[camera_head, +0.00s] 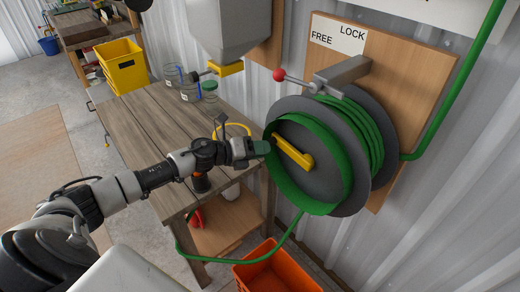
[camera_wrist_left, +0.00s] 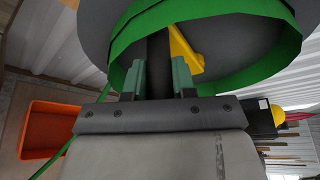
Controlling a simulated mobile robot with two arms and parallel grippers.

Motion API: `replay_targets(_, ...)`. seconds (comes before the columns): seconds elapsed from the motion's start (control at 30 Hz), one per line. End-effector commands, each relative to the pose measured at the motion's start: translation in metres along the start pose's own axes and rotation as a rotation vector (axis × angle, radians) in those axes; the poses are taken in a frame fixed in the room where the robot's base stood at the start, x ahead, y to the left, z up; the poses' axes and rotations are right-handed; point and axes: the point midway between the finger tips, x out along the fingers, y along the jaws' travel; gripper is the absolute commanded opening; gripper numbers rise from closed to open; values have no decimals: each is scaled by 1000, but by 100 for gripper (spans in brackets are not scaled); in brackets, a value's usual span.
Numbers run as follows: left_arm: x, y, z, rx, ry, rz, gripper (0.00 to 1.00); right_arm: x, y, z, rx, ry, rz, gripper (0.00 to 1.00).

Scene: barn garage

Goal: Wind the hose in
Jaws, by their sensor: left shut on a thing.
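The grey hose reel (camera_head: 377,107) is mounted on a wooden wall board, with green hose (camera_head: 345,120) wound on it. A green loop hangs around the reel's front face, and a strand runs down past the orange crate. A yellow crank (camera_head: 293,151) sits on the front face; it also shows in the wrist view (camera_wrist_left: 185,50). My left gripper (camera_head: 262,147) is at the crank's outer end, its fingers (camera_wrist_left: 159,80) closed around a dark part that looks like the crank handle. A red-knobbed lever (camera_head: 279,75) above the reel points left, below FREE. My right gripper is out of view.
An orange crate (camera_head: 270,270) stands on the floor below the reel. Open floor lies left.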

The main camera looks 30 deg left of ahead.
Motion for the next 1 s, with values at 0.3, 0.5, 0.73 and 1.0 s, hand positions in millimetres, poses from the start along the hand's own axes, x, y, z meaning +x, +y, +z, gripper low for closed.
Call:
replay_targets(0.3,0,-1,0,-2,-1,-3,51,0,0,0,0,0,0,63)
replay_targets(0.5,0,0,0,-1,0,-1,51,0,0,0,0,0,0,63)
replay_targets(0.73,-24,3,-2,1,1,3,51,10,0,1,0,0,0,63)
replay_targets(1.0,-72,4,-3,-2,2,2,51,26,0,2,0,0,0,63)
